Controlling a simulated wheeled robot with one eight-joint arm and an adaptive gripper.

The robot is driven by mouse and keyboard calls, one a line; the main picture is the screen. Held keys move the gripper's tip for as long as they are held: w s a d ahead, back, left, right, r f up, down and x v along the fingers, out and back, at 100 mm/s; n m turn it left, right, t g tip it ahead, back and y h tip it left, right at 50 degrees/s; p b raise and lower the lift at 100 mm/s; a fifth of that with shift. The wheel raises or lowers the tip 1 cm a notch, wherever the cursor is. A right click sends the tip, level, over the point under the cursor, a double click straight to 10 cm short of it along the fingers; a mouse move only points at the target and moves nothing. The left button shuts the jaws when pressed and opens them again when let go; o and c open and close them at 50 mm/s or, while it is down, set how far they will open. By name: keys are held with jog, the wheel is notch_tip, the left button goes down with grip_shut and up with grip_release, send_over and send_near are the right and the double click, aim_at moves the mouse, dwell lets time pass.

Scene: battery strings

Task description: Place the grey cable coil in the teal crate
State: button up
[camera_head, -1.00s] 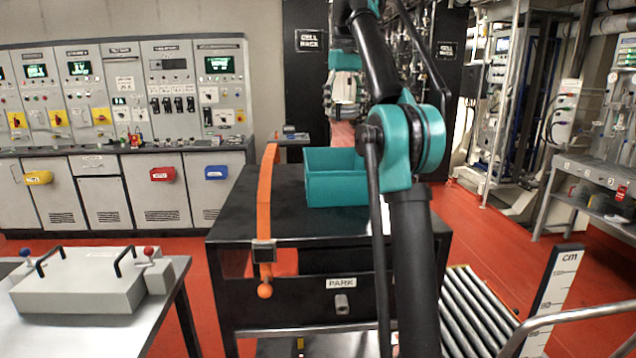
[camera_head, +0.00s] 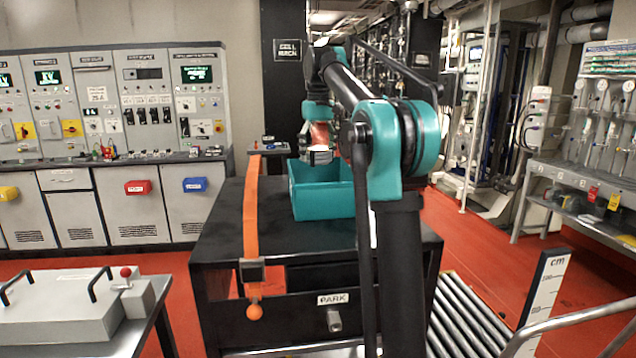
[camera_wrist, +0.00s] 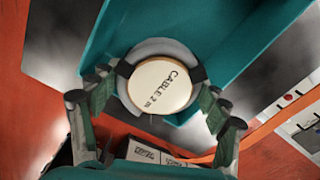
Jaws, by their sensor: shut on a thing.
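The grey cable coil (camera_wrist: 142,52) has a cream centre marked CABLE 2 m. In the wrist view it sits between the two fingers of my gripper (camera_wrist: 155,98), which is shut on it. In the head view my gripper (camera_head: 319,146) holds the coil (camera_head: 320,157) over the back part of the teal crate (camera_head: 325,204), at about the height above its rim. The crate stands on the black bench and also shows behind the coil in the wrist view (camera_wrist: 255,45). Part of the crate's right side is hidden by my arm.
The black bench (camera_head: 220,225) has an orange strap (camera_head: 251,205) over its left part. A small dark tray or shelf (camera_head: 268,148) stands behind it. A grey box with handles (camera_head: 60,308) lies on the table at front left. Rollers (camera_head: 465,320) and a cm scale (camera_head: 540,300) are at right.

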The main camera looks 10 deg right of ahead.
notch_tip(320, 180, down, 9)
jog(key=shift+f, duration=0.2)
dwell(0.3)
jog(key=shift+f, duration=0.1)
jog(key=o, duration=1.4)
jog(key=shift+c, duration=0.2)
notch_tip(320, 180, up, 12)
jog(key=shift+r, duration=0.15)
